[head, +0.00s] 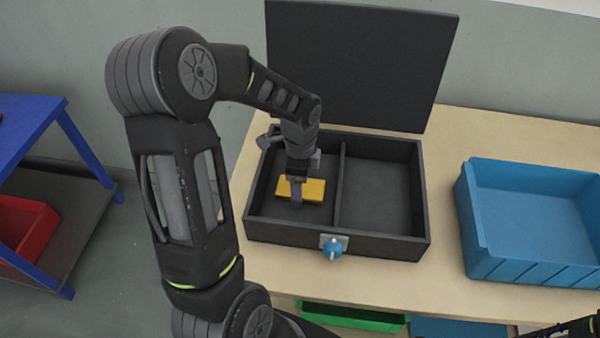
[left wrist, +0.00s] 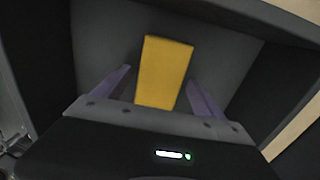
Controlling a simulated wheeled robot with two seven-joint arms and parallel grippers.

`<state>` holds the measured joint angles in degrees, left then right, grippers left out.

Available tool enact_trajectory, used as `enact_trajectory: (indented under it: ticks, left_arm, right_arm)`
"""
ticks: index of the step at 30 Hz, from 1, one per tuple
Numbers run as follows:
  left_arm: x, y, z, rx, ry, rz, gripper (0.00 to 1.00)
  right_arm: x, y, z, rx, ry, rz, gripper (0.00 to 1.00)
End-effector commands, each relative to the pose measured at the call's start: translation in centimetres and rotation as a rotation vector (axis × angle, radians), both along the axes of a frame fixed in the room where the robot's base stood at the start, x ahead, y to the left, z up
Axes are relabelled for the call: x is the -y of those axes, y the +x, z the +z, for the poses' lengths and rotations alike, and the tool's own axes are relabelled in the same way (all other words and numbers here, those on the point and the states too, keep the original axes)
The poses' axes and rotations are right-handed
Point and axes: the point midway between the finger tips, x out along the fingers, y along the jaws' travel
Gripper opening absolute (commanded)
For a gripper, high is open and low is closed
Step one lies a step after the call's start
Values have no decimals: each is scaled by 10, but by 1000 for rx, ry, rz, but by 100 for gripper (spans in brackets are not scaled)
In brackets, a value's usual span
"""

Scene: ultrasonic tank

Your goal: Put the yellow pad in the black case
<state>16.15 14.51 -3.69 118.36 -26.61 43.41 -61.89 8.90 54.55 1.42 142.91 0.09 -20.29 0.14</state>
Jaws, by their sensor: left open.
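The black case (head: 285,233) stands on the table with its lid (head: 360,65) raised at the back. A divider splits it into a left and a right compartment. The yellow pad (head: 315,190) lies in the left compartment, and it also shows in the left wrist view (left wrist: 165,72). My left gripper (head: 297,197) reaches down into that compartment over the pad. Its fingers are open, one on each side of the pad, with gaps showing in the left wrist view. The right compartment is empty. My right gripper is not in view.
A blue bin (head: 535,215) stands on the table right of the case. A blue knob (head: 333,249) sticks out from the case front. A green bin (head: 350,317) lies below the table's front edge. A blue-framed shelf (head: 30,125) with a red bin (head: 25,230) stands at left.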

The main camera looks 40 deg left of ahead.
Motion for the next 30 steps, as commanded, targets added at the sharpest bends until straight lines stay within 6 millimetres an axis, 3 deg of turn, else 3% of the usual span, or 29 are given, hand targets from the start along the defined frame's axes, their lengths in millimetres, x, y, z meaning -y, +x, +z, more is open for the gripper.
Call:
enact_trajectory:
  ticks: [5,19,24,30]
  left_arm:
    - [0,1,18,4,1,2,81]
    - [0,1,107,3,1,0,81]
    - [0,0,120,1,0,-1,81]
    - [0,0,121,0,0,-1,81]
  right_arm:
    - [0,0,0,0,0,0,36]
    - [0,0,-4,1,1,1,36]
    - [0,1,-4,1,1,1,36]
    - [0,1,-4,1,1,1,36]
